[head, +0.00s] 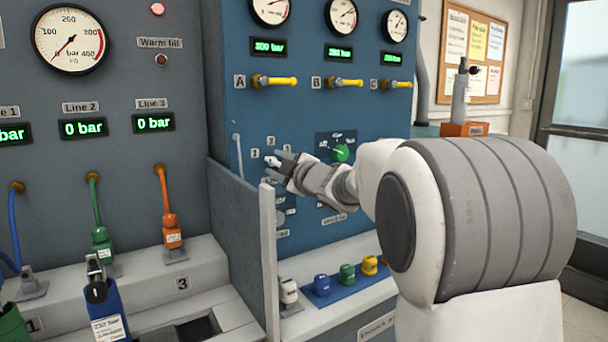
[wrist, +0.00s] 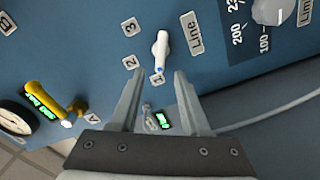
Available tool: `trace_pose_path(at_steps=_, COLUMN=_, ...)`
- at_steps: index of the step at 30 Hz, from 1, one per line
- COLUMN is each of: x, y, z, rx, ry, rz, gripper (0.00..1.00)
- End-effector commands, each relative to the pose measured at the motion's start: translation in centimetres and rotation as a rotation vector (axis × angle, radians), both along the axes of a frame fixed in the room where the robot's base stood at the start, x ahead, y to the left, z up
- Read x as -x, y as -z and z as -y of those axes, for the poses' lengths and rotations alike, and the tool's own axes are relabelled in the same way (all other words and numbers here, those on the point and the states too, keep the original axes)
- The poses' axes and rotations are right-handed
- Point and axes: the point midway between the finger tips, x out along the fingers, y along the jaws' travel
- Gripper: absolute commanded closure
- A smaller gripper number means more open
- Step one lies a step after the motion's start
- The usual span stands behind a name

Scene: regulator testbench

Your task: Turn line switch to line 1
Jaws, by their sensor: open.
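The line switch is a small white lever knob (wrist: 161,52) on the blue panel. In the wrist view its marked narrow end lies right by the 1 label (wrist: 157,79). The 2 label (wrist: 131,62), the 3 label (wrist: 130,27) and the Line label (wrist: 191,32) surround it. In the head view the white knob (head: 272,162) shows partly beside my gripper (head: 285,167). My gripper also shows in the wrist view (wrist: 157,90). It is open, its fingers apart, with nothing between them. The knob appears just beyond the fingertips; contact cannot be told.
A green knob (head: 341,153) sits right of the switch. Yellow valve handles (head: 274,82) stick out above. A grey divider wall (head: 240,245) stands left of the panel. Coloured blocks (head: 347,273) stand on the ledge below. A white limit knob (wrist: 270,10) is near the switch.

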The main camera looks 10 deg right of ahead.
Motion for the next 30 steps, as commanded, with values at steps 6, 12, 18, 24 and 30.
trace_pose_path(at_steps=6, x=4.4, y=-0.3, z=1.5, rx=-0.001, ry=0.003, rz=0.002, gripper=0.54)
trace_pose_path(at_steps=12, x=8.6, y=-0.3, z=2.8, rx=0.001, ry=0.003, rz=0.001, gripper=0.54)
trace_pose_path(at_steps=18, x=12.1, y=-0.2, z=4.0, rx=0.001, ry=0.002, rz=0.0, gripper=0.54)
trace_pose_path(at_steps=24, x=13.8, y=0.0, z=4.5, rx=0.001, ry=0.002, rz=0.0, gripper=0.54)
trace_pose_path(at_steps=30, x=14.1, y=0.0, z=4.6, rx=0.001, ry=0.001, rz=0.0, gripper=0.54)
